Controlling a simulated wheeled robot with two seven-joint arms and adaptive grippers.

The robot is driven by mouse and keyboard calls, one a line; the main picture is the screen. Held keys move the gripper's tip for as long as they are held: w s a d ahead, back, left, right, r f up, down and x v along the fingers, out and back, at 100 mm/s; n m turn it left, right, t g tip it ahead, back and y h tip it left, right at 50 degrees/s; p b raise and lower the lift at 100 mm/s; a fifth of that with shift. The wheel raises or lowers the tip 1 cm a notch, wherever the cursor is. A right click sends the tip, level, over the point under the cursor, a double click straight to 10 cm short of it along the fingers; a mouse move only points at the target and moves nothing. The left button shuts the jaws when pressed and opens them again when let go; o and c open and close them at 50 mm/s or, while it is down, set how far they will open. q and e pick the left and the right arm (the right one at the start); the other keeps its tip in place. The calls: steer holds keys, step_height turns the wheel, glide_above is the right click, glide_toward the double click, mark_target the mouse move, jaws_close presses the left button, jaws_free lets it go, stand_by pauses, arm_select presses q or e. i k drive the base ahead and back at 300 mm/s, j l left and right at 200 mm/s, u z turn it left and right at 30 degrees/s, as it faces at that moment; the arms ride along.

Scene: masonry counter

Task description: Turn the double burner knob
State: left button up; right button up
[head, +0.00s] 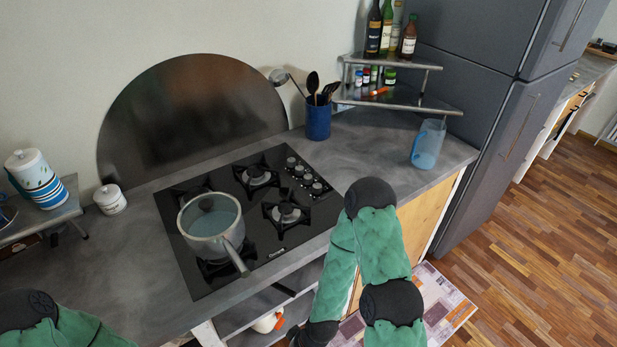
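A black cooktop (200,283) is set in the grey counter. Its several round burner knobs (304,174) sit in a cluster at its right end, near the back. I cannot tell which one is the double burner knob, nor how far any knob is turned. A pot with a glass lid (210,222) stands on the left side of the cooktop, its handle pointing to the front. My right arm is bent in front of the counter, below and right of the knobs. Its gripper is not clearly visible. Only part of my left arm shows at the lower left, without its gripper.
A blue utensil holder (318,120) stands behind the knobs. A blue pitcher (427,145) stands at the counter's right end. A metal shelf (400,104) with bottles and small jars is at the back right. Counter between cooktop and pitcher is clear.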

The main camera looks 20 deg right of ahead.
mark_target(307, 179)
steer(key=l+u, duration=0.45)
steer(key=l, duration=0.2)
steer(key=k+l+u, duration=0.1)
steer(key=l+u, duration=0.35)
steer(key=l, duration=0.15)
